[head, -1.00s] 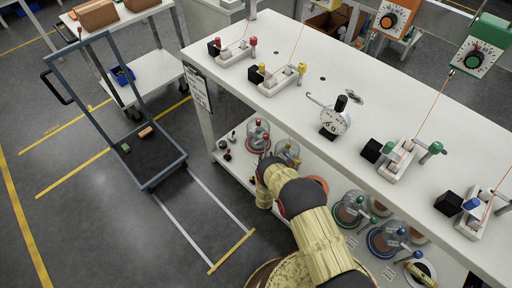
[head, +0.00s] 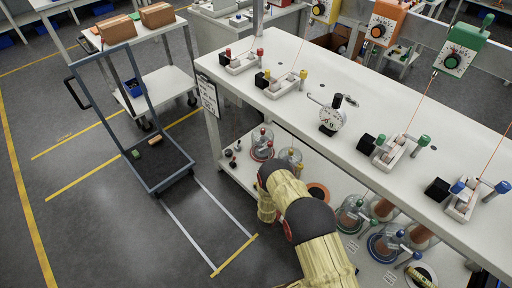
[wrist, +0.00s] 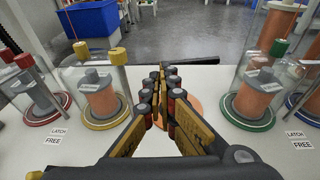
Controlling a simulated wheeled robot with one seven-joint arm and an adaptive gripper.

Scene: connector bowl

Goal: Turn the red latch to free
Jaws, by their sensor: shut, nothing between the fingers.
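The red station is a clear dome on a red ring base (wrist: 47,112), at the left of the wrist view. A red-topped part (wrist: 25,60) shows at its top, presumably the red latch; its setting cannot be read. In the head view the red station (head: 262,143) stands on the lower shelf under the bench. My gripper (wrist: 166,72) is shut and empty, pointing forward over the white shelf in the middle of the wrist view, to the right of the red and yellow stations and touching neither. In the head view my arm hides it.
A yellow station (wrist: 105,105) stands between my gripper and the red one. A green station (wrist: 248,115) is to the right. Labels reading LATCH (wrist: 59,132) and FREE (wrist: 53,141) lie on the shelf. The bench top (head: 300,110) overhangs the lower shelf.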

